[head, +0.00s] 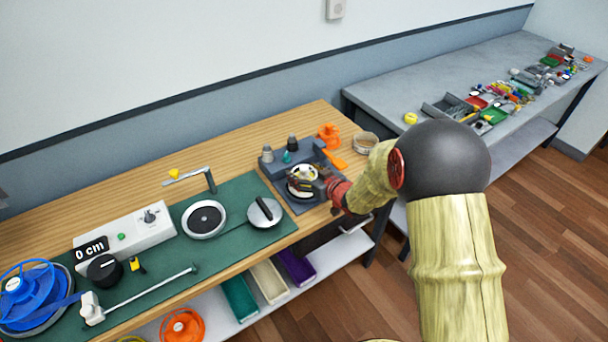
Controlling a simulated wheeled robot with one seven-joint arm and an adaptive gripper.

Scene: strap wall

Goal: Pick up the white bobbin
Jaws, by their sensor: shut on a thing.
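The white bobbin (304,170) shows as a pale round rim at the dark grey stand (303,206) on the wooden bench. My gripper (308,184) reaches in from the right, low over the stand, and is shut on the white bobbin. The fingers cover part of the bobbin. I cannot tell whether the bobbin is touching the stand or raised a little above it.
Small grey and teal cones (288,150) stand behind the stand, with an orange part (328,135) and a round tan container (365,143) nearby. A green mat (235,205) holds a lidded dial and a measuring box (130,240). A grey table with small parts is beyond.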

